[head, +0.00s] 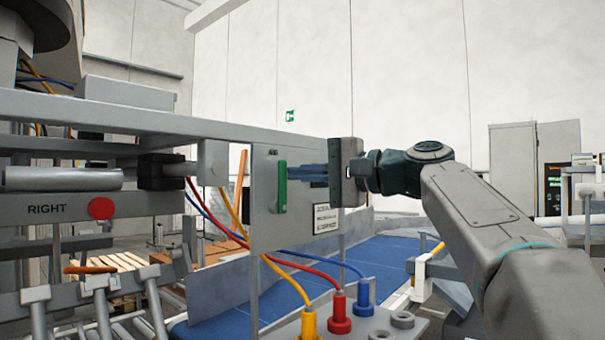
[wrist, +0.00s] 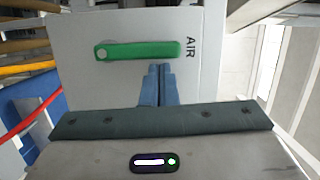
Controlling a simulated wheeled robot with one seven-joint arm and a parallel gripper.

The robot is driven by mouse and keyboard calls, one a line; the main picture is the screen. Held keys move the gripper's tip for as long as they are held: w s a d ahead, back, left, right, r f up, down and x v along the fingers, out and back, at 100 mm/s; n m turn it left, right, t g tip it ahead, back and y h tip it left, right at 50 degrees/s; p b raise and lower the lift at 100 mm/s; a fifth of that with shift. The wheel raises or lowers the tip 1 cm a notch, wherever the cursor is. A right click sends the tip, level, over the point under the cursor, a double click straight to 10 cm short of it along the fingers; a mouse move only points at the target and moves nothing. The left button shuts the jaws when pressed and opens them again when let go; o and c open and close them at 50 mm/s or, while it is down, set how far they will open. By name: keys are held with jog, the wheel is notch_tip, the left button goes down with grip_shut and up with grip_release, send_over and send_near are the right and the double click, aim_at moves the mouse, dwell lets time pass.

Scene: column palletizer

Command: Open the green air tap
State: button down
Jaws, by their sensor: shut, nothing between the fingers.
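The green air tap handle (head: 282,187) stands upright on a light grey panel (head: 262,218) in the head view. In the wrist view the same handle (wrist: 150,50) lies across the picture, its round pivot end at left and its free end near the AIR lettering. My gripper (head: 289,172) comes in from the right with its blue fingers pointing at the panel. The fingers (wrist: 160,70) are pressed together and empty. Their tips are beside the handle's long edge, nearer its free end. I cannot tell whether they touch it.
Red, yellow and blue hoses run below the panel to coloured fittings, such as the red one (head: 339,314). A blue conveyor belt (head: 390,262) lies behind. A metal frame beam (head: 130,118) crosses at left, with a cylinder (head: 65,178) below it.

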jog(key=s+d+b, duration=0.1)
jog(key=d, duration=1)
jog(key=shift+s+d, duration=0.2)
jog(key=shift+a, duration=0.1)
